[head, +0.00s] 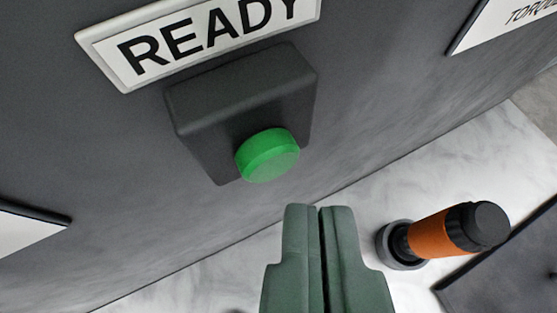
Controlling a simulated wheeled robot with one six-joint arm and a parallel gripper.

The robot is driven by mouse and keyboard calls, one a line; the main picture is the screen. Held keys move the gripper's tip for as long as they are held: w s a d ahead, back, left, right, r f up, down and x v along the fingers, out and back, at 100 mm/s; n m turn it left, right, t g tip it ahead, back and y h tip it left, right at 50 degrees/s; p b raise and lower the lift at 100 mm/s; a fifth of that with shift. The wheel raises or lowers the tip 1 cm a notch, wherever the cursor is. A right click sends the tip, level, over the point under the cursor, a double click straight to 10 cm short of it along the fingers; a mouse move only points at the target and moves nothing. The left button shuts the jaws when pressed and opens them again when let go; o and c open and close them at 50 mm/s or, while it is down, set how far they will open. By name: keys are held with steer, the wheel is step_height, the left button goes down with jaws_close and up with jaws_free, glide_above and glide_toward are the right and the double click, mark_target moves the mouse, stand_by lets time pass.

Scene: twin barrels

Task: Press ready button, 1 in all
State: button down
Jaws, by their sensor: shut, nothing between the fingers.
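A green round button (268,156) sticks out from a dark grey box (239,100) on a dark panel. A white sign (200,38) reading READY is fixed just above the box. My gripper (318,208) is shut, its two green fingers side by side with nothing between them. In the picture its fingertips are below and a little right of the button, with a gap between them. The button's front shows uncovered.
An orange and black cylindrical tool (443,234) stands in a grey ring on a white marbled surface (350,212) at the right. Part of another sign (510,18), partly reading TORQUE, is at top right. A white plate edge (28,228) shows at left.

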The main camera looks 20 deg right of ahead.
steer(key=shift+s, duration=0.15)
steer(key=s, duration=0.4)
steer(key=shift+s+d, duration=0.15)
steer(key=shift+s, duration=0.2)
stand_by(0.5)
steer(key=s+a+r+n+t, duration=0.1)
steer(key=s+a+r+t, duration=0.15)
steer(key=s+a, duration=0.7)
steer(key=s+a+f+n+t+y, duration=0.2)
steer(key=s+a, duration=0.8)
steer(key=s, duration=0.1)
steer(key=s+a+f+n+t+y, duration=0.2)
steer(key=s+a+t+y, duration=0.1)
steer(key=s+a, duration=0.7)
steer(key=shift+s+f, duration=0.3)
steer(key=shift+s, duration=0.8)
steer(key=shift+a, duration=0.1)
